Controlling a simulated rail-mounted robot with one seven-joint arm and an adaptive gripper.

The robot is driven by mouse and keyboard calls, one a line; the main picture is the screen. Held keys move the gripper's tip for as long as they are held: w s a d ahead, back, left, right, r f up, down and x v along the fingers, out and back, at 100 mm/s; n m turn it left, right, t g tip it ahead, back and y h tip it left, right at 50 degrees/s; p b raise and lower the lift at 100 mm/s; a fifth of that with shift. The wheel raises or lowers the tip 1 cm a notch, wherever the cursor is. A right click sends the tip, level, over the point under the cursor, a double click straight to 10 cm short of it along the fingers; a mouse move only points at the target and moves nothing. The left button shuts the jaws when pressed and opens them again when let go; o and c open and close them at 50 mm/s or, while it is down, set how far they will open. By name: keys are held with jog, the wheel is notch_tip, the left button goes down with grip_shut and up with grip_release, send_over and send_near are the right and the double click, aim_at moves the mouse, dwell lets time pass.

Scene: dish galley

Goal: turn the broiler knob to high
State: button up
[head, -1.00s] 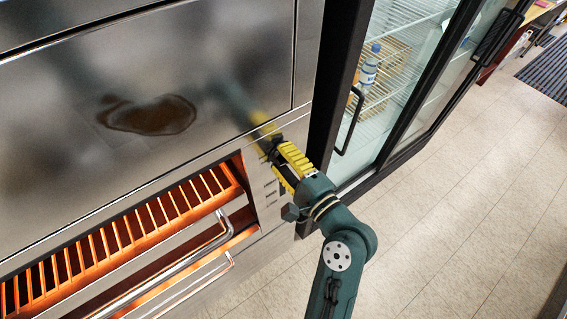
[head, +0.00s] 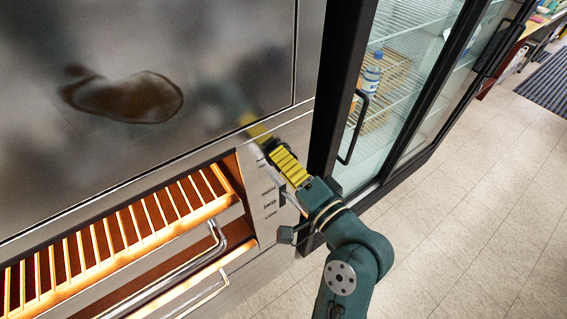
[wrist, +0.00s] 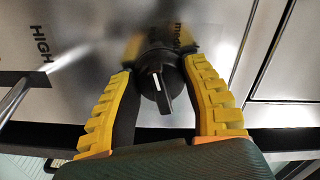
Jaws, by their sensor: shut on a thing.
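The broiler knob (wrist: 158,75) is black and round with a grip bar and a white mark. In the wrist view it sits between my two yellow fingers, and the mark points toward the bottom of the picture. My gripper (wrist: 161,72) is shut on the knob, one finger on each side. The word HIGH (wrist: 40,42) is printed on the panel to the left of the knob. Another label above the knob is partly hidden.
The broiler's glowing rack (head: 125,228) and metal handle (head: 190,268) are left of and below my gripper. A glass-door cooler (head: 400,100) with a black handle (head: 354,128) and a bottle stands close on the right. The tiled floor (head: 470,230) is clear.

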jog(key=shift+a+f, duration=0.15)
jog(key=shift+f, duration=0.05)
jog(key=o, duration=1.3)
jog(key=shift+r, duration=0.1)
jog(key=shift+s+d, duration=0.25)
jog(key=shift+d, duration=0.05)
jog(key=v, duration=1.1)
jog(key=shift+s, duration=0.2)
